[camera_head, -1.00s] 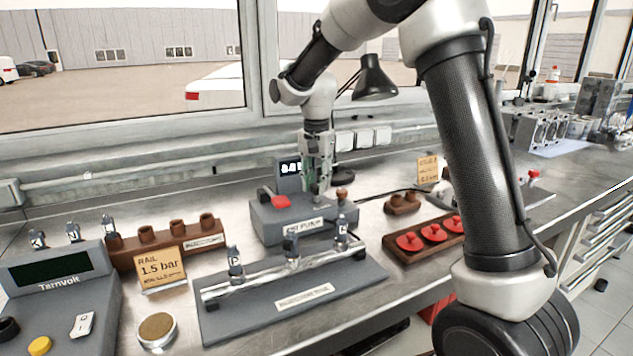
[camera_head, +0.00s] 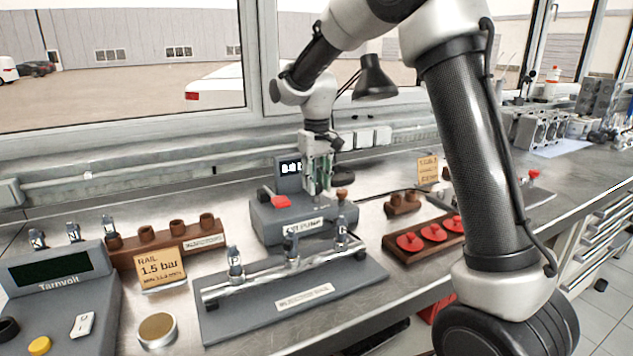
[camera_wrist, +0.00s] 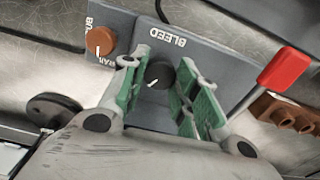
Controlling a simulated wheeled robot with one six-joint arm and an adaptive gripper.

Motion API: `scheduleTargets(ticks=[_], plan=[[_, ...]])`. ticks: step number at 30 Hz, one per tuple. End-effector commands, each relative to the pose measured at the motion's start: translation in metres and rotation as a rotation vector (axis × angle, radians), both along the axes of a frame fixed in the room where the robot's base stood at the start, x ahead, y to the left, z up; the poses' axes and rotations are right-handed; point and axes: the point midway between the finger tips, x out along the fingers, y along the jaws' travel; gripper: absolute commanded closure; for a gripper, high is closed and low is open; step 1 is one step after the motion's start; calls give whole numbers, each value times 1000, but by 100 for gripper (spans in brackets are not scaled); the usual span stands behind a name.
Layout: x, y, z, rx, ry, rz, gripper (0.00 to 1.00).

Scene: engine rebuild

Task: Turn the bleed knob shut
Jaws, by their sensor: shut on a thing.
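The bleed knob (camera_wrist: 160,74) is small and black with a white pointer mark, beside the label BLEED in the wrist view. The mark points down and left in that picture. It sits on the grey pump box (camera_head: 268,226). My gripper (camera_wrist: 157,78) has its green-padded fingers on both sides of the knob and is shut on it. In the head view my gripper (camera_head: 318,188) reaches down onto the top of the box, and its fingers hide the knob there.
A red-handled lever (camera_wrist: 284,68) and a brown knob (camera_wrist: 100,41) flank the bleed knob closely. A small display (camera_head: 290,167) stands behind it; its digits are hard to read. A rail on a grey plate (camera_head: 240,325) lies in front. A tray with red caps (camera_head: 432,234) is to the right.

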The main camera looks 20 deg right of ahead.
Motion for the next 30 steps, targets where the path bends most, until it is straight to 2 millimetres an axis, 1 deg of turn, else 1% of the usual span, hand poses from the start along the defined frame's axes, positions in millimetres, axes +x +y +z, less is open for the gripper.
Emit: scheduleTargets(ticks=[6,15,22,30], plan=[[1,0,1,1,-2,197,94],[1,0,1,0,-3,421,94],[1,0,1,0,-3,523,94],[1,0,1,0,-3,568,94]])
